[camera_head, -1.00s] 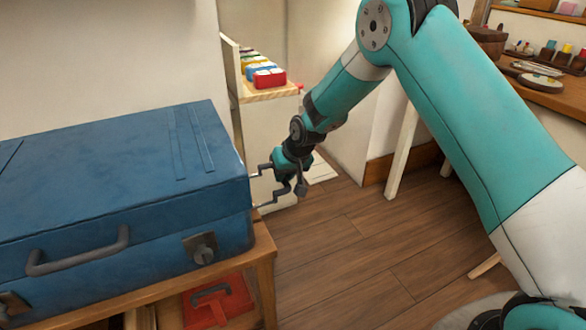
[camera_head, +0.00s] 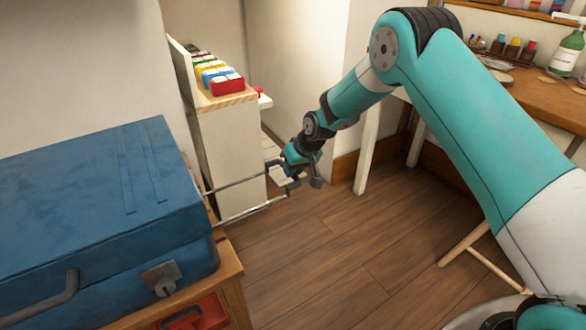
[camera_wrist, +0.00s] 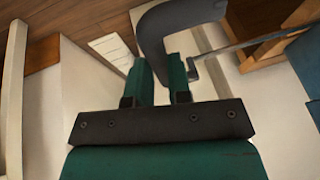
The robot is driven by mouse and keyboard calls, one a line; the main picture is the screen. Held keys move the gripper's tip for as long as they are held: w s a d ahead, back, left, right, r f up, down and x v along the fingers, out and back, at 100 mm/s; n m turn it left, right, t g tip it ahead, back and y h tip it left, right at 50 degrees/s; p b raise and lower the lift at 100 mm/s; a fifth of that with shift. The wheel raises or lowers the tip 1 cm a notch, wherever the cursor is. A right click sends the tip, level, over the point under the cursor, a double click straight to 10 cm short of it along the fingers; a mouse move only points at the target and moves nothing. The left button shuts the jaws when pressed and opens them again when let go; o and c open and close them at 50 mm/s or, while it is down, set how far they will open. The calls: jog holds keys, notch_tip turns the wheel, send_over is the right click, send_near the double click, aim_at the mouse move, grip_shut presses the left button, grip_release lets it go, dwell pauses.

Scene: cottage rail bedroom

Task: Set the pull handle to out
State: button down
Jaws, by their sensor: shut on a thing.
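The blue suitcase (camera_head: 90,215) lies flat at the left in the head view. Two thin metal rods of its pull handle (camera_head: 245,212) stick out from its right end, with a long stretch showing. My gripper (camera_head: 289,174) is at the far end of the rods, shut on the handle's dark grip. In the wrist view the grey curved grip (camera_wrist: 165,25) passes by my gripper's fingers (camera_wrist: 160,78), and a rod runs off to the upper right. The fingers partly hide the grip.
A wooden stand (camera_head: 228,280) bears the suitcase, with a red object (camera_head: 195,314) below. A pale cabinet (camera_head: 232,140) with coloured blocks on top stands close behind the rods. A wooden desk (camera_head: 545,95) is at the right. The floor (camera_head: 340,240) between is clear.

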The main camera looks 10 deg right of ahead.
jog(key=shift+w+d, duration=0.15)
jog(key=shift+d, duration=0.15)
jog(key=c, duration=1.1)
grip_release()
jog(key=shift+o, duration=0.2)
jog(key=shift+a, duration=0.1)
jog(key=shift+r, duration=0.1)
jog(key=p+v, duration=0.4)
jog(key=v, duration=1.3)
jog(key=shift+r, duration=0.1)
